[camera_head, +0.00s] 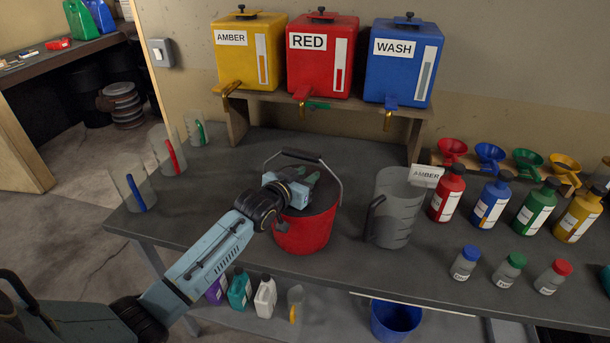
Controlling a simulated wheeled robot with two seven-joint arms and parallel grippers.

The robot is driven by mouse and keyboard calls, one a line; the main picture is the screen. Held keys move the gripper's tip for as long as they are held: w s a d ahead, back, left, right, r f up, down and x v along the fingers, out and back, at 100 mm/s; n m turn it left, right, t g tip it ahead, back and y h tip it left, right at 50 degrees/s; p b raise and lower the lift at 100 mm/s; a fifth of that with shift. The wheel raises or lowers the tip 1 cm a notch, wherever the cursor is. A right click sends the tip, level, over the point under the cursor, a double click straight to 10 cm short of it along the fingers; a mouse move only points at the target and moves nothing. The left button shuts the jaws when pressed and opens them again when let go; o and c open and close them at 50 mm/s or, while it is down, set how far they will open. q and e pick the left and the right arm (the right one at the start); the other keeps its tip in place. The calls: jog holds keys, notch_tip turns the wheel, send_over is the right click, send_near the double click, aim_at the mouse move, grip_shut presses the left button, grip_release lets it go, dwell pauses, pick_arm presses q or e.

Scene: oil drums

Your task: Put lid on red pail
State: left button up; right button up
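The red pail (303,236) stands upright on the dark bench, with its wire bail raised and a black grip (302,155) on the bail. A dark round surface (323,197) fills the pail's top. It looks like a dark lid at the rim, but my gripper covers much of it and I cannot tell whether it is seated. My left gripper (306,180) points down over the pail's top, inside the bail. Its fingertips are largely hidden, so its opening and any hold are unclear. My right gripper is out of view.
A clear jug (396,211) stands close to the pail's right, before several bottles and small jars. The yellow, red (321,58) and blue dispensers stand on a raised shelf behind. Clear beakers (133,184) line the left edge. A blue bucket (394,319) is below the bench.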

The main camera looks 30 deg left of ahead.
pick_arm(q)
jog(key=o, duration=0.4)
jog(key=shift+s, duration=0.15)
jog(key=v, duration=1.3)
jog(key=shift+r, duration=0.15)
